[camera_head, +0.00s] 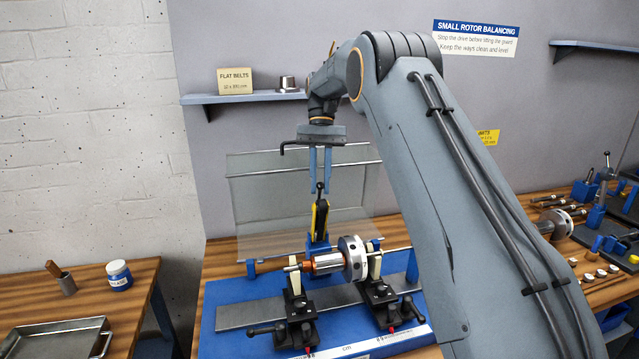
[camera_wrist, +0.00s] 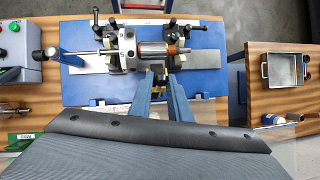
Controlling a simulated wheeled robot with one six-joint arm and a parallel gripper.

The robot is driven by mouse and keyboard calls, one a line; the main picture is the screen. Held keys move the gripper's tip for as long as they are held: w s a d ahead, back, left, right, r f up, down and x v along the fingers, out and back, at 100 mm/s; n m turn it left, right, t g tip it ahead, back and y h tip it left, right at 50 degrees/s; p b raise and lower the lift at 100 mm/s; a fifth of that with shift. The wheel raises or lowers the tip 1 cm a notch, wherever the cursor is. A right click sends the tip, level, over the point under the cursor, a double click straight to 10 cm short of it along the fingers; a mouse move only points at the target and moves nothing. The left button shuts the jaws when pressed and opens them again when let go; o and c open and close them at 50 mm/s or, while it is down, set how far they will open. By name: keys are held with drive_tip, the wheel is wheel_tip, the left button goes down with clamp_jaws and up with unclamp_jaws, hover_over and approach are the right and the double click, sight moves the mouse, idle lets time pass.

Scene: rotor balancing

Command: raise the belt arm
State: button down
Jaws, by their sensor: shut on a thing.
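The belt arm (camera_head: 319,220) is yellow and black and stands nearly upright behind the rotor, on a blue base. A dark knob (camera_head: 320,187) tops it. My gripper (camera_head: 320,186) points down with its blue fingers shut on the knob. In the wrist view, my fingers (camera_wrist: 159,82) meet over the belt arm, and only a little of its yellow and black shows between them. The rotor (camera_head: 328,262), with copper windings and a silver disc, lies level across two black supports. It also shows in the wrist view (camera_wrist: 152,48).
A clear guard (camera_head: 270,195) stands upright behind the belt arm, close to my gripper. The blue bench base (camera_head: 222,300) carries the supports. A metal tray (camera_head: 60,338) lies on the left table. A shelf (camera_head: 235,98) with a belts box is on the wall.

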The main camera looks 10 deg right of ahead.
drive_tip(key=shift+w, duration=0.4)
